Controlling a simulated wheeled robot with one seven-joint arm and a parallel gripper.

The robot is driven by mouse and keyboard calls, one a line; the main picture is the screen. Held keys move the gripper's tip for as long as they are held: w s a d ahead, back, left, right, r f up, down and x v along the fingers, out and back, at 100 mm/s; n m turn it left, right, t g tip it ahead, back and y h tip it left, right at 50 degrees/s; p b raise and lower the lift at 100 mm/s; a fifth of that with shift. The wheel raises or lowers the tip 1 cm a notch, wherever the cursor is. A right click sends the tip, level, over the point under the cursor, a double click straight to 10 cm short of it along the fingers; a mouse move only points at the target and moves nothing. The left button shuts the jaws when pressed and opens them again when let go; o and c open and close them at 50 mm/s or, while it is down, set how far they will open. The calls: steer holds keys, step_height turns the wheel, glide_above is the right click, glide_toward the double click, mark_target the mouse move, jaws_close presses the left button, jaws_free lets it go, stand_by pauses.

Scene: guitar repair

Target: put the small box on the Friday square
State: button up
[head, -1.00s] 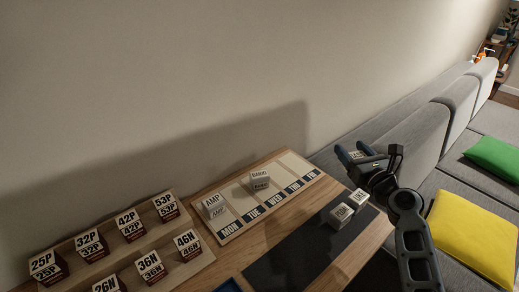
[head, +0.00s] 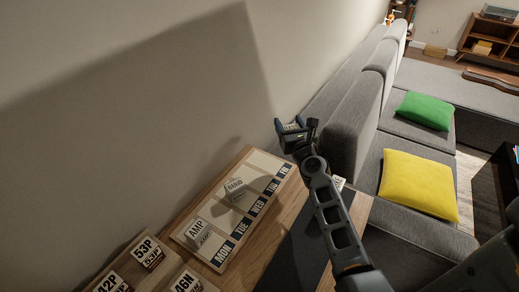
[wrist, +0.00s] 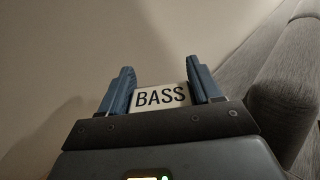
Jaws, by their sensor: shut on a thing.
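My gripper (head: 291,127) is shut on a small white box (wrist: 161,96) lettered BASS, seen between the blue fingers in the wrist view. In the head view it is raised near the far end of the weekday board (head: 216,262), in front of the wall. The Friday square (head: 268,161) is at the far end of that board, with its FRI label facing the dark mat, and shows no box. The AMP box (head: 197,231) is at the Monday end. Another white box (head: 234,187), apparently lettered BANJO, stands near the middle of the board.
A dark mat (head: 290,262) lies right of the board, with a white box (head: 338,183) partly hidden behind my arm. Numbered boxes (head: 148,252) stand on a wooden rack at lower left. A grey sofa (head: 352,122) with yellow and green cushions borders the table.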

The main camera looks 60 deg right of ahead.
steer(key=shift+w+a+f+b, duration=0.35)
steer(key=shift+w+a+f, duration=0.45)
steer(key=shift+w, duration=0.3)
steer(key=shift+w+a+f+b, duration=0.3)
steer(key=shift+w+a+f, duration=0.35)
steer(key=shift+w+f, duration=0.35)
steer(key=shift+w+a+f+b, duration=0.35)
steer(key=shift+w+a+f, duration=0.35)
steer(key=shift+w, duration=0.5)
steer(key=shift+f+b, duration=1.45)
steer(key=shift+f, duration=0.45)
steer(key=shift+f, duration=0.1)
steer(key=shift+f, duration=0.15)
steer(key=o, duration=1.1)
steer(key=shift+r, duration=0.2)
steer(key=b+v, duration=0.1)
steer(key=v, duration=0.9)
steer(key=shift+s+a+b, duration=0.2)
steer(key=shift+a+b, duration=0.1)
steer(key=shift+b, duration=0.05)
steer(key=shift+s+a, duration=0.45)
steer(key=shift+a, duration=0.1)
